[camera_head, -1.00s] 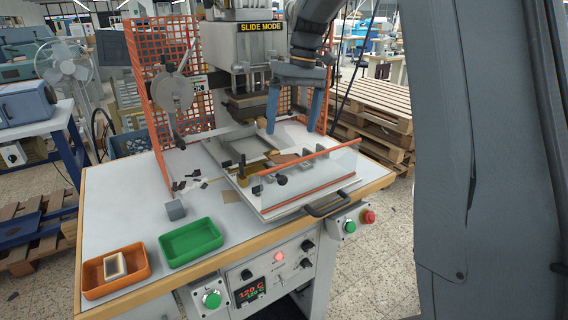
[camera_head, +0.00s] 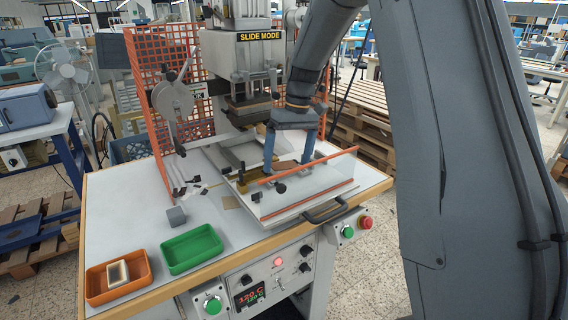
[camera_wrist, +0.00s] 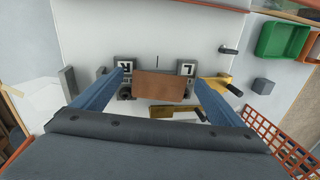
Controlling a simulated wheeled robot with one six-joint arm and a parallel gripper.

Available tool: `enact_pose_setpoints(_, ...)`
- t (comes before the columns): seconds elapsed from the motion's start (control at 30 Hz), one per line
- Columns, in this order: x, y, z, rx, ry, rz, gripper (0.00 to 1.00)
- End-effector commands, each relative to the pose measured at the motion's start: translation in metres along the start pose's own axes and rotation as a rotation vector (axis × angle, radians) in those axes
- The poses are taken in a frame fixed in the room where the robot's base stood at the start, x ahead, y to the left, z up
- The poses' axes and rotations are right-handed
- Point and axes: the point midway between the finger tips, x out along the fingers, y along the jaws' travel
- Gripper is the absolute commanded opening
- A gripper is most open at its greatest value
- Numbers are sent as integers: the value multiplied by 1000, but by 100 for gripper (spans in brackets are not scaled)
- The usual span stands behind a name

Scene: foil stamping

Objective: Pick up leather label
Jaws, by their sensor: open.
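The leather label (camera_wrist: 160,87) is a brown rectangle lying on the fixture of the press slide, between blocks marked R (camera_wrist: 124,65) and L (camera_wrist: 187,69). It also shows in the head view (camera_head: 286,167), partly hidden by the fixture and my gripper. My gripper (camera_head: 287,168) is open, with its two blue fingers low over the slide. In the wrist view my gripper (camera_wrist: 160,79) has one finger on each side of the label, with a small gap on both sides. I cannot tell its exact height above the label.
The press head (camera_head: 252,100) hangs behind the fingers. A clear guard with an orange edge (camera_head: 310,189) stands in front. A green tray (camera_head: 192,248) and an orange tray (camera_head: 134,284) holding a pale piece are at the front left. Brass-coloured parts (camera_wrist: 175,113) sit near the label.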

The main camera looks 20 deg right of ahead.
Motion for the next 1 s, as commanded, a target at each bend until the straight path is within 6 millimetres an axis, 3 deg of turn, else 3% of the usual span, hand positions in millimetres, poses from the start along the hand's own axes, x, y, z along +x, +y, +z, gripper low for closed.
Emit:
enact_pose_setpoints(0.97,5,1,0,0,0,0,92)
enact_pose_setpoints(1.0,5,1,0,0,0,0,87)
